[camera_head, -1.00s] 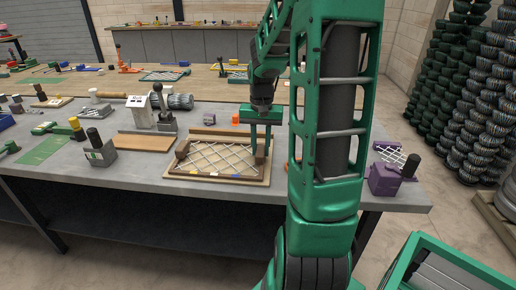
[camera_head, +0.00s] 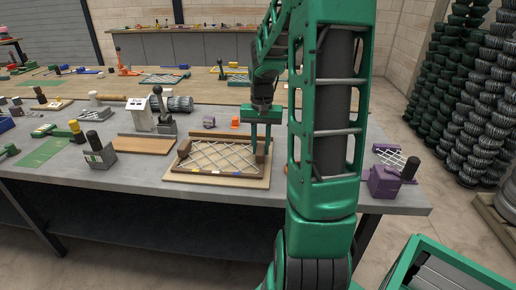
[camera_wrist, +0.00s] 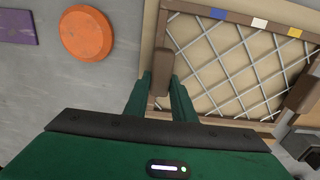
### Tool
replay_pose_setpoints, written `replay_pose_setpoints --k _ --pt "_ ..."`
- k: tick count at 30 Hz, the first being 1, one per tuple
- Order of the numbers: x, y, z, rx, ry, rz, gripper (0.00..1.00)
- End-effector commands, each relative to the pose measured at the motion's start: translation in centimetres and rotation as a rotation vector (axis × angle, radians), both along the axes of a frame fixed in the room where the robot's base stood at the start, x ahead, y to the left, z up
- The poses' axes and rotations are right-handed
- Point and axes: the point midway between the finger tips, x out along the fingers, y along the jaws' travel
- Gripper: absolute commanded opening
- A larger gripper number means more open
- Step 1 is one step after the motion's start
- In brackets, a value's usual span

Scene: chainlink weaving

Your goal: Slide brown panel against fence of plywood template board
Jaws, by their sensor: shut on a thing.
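The brown panel (camera_head: 222,174), a brown frame with a pale wire mesh, lies flat on the plywood template board (camera_head: 262,183). Blue, white and yellow marks sit along its front edge. The fence (camera_head: 218,136) is a wooden bar along the back of the board; I cannot tell whether the panel touches it. My gripper (camera_head: 261,150) points down at the panel's right side. In the wrist view my gripper (camera_wrist: 161,82) is shut on a brown block (camera_wrist: 163,66) on the panel's frame.
Behind the board are an orange piece (camera_head: 235,122) and a small purple piece (camera_head: 209,121). A grey clamp-like device (camera_head: 165,118) stands behind left. A brown plate (camera_head: 145,145) lies left of the board. A purple fixture (camera_head: 385,182) stands at the right table end.

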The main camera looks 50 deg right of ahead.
Motion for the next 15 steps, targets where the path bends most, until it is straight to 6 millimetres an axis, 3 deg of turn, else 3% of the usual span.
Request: replay_pose_setpoints --k 15 --pt "0.81 -1.05 0.00 0.000 0.000 -0.002 0.00"
